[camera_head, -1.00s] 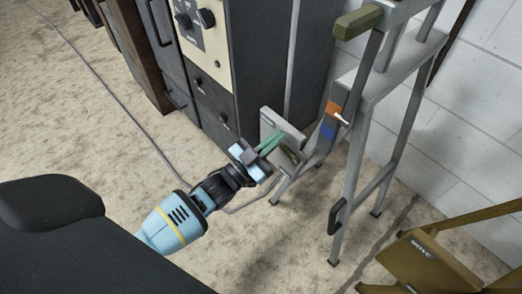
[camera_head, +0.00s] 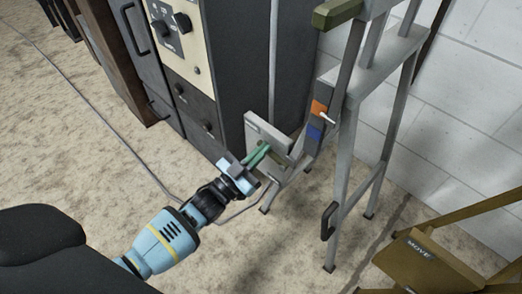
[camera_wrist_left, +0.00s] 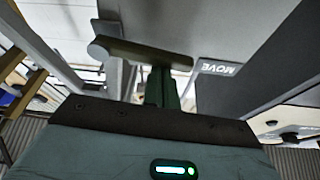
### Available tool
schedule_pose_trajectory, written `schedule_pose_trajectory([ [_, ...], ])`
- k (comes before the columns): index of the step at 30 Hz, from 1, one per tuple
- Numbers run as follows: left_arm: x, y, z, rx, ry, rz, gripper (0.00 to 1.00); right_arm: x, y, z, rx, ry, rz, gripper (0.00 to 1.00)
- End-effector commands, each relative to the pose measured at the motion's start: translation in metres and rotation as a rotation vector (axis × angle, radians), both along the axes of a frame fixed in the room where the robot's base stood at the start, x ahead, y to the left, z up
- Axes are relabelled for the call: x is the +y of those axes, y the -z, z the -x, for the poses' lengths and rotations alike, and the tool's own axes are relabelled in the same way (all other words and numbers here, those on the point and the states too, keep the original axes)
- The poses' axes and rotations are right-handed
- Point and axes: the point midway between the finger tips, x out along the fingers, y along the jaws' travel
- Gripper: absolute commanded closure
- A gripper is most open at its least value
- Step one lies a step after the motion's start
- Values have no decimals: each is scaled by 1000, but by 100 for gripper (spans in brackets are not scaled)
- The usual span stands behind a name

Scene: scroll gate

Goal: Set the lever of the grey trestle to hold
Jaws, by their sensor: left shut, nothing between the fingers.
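The grey trestle (camera_head: 347,185) stands right of the dark cabinet. A small grey plate (camera_head: 262,131) sits low on its left side. My left gripper (camera_head: 262,151) is shut and empty, its green fingertips in front of this plate. In the left wrist view an olive lever bar (camera_wrist_left: 145,53) crosses just beyond the shut fingers (camera_wrist_left: 161,88); I cannot tell if they touch. A grey panel (camera_wrist_left: 216,68) beside the bar reads MOVE, upside down. My right gripper is out of view.
The trestle carries an orange patch (camera_head: 319,107) and a blue patch (camera_head: 314,132) with a white pointer. A brown trestle (camera_head: 432,262) marked MOVE stands at the lower right. The dark cabinet (camera_head: 235,80) is behind. A cable (camera_head: 120,135) crosses the floor.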

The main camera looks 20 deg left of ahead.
Motion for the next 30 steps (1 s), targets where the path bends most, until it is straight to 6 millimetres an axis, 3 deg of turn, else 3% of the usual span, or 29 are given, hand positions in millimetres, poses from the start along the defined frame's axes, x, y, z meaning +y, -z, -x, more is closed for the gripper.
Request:
schedule_pose_trajectory([
  [17,2,9,0,42,-2,106,100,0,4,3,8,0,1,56],
  [30,3,33,-1,160,-1,432,100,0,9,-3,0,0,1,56],
])
